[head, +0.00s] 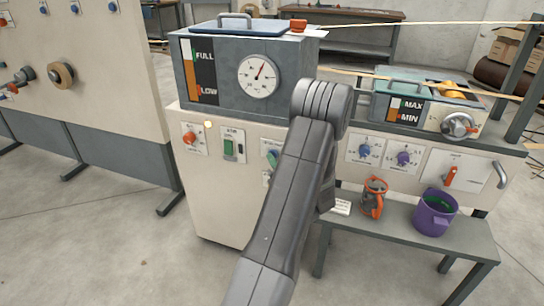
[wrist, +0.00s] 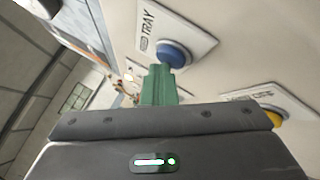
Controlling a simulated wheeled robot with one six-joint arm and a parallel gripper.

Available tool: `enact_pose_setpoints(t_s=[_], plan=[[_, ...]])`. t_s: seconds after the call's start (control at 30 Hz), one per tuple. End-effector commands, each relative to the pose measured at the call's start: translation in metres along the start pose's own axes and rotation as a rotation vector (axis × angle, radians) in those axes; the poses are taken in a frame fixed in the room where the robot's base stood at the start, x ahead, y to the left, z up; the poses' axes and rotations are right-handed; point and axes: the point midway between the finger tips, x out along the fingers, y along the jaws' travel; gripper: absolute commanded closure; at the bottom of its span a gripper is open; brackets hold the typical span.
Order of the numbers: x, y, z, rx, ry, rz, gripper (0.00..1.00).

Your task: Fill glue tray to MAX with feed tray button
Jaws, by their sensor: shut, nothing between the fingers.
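The blue button (wrist: 173,54) sits on a white plate (wrist: 195,38) marked TRAY in the wrist view. My gripper (wrist: 159,70) shows there as green fingers, shut and empty, with the tips right by the button's lower edge. I cannot tell whether they touch it. The glue tray (head: 440,88) is at the right, holding a yellow roller. Its MAX/MIN gauge (head: 391,114) shows orange in the lower part, around the MIN mark and below MAX.
The glue tank (head: 215,75) has a FULL/LOW gauge and a round dial (head: 259,76). A yellow button (wrist: 273,118) is at the right of the wrist view. An orange-and-grey container (head: 373,197) and a purple bucket (head: 434,213) stand on a low bench (head: 400,240).

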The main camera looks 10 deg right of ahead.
Motion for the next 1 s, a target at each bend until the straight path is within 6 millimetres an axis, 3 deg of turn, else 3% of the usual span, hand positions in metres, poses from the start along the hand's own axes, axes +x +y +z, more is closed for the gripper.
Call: enact_pose_setpoints(t_s=[0.67, 1.0], plan=[[0.0, 0.0, 0.0, 0.0, -0.001, 0.0, 1.0], [-0.011, 0.007, -0.008, 0.001, 0.0, -0.002, 1.0]])
